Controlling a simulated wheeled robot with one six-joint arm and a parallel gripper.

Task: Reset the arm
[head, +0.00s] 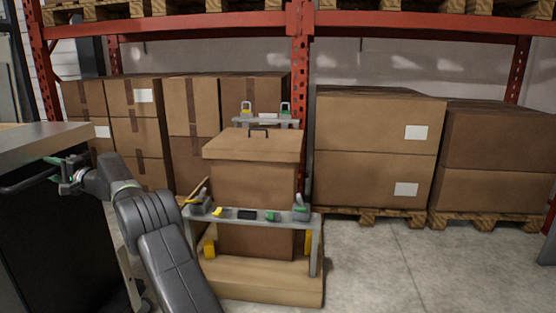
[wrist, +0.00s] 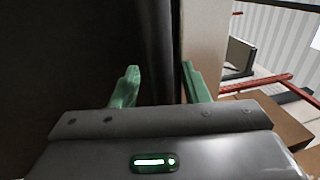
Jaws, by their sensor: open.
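My gripper (head: 63,175) is at the far left of the head view, at the top of a dark cabinet (head: 60,240), beside its black bar handle (head: 28,178). In the wrist view my gripper (wrist: 160,82) has its two green fingers apart. A dark vertical edge shows behind the gap between them. I cannot tell whether either finger touches the handle or cabinet. Nothing is seen held. My arm reaches from the bottom of the head view up to the left.
A box with a lid handle (head: 252,146) stands on a wooden base behind a grey rail (head: 247,214) holding small items. Stacked cartons (head: 375,155) and red rack posts (head: 300,90) stand behind. Concrete floor (head: 400,265) is clear at the right.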

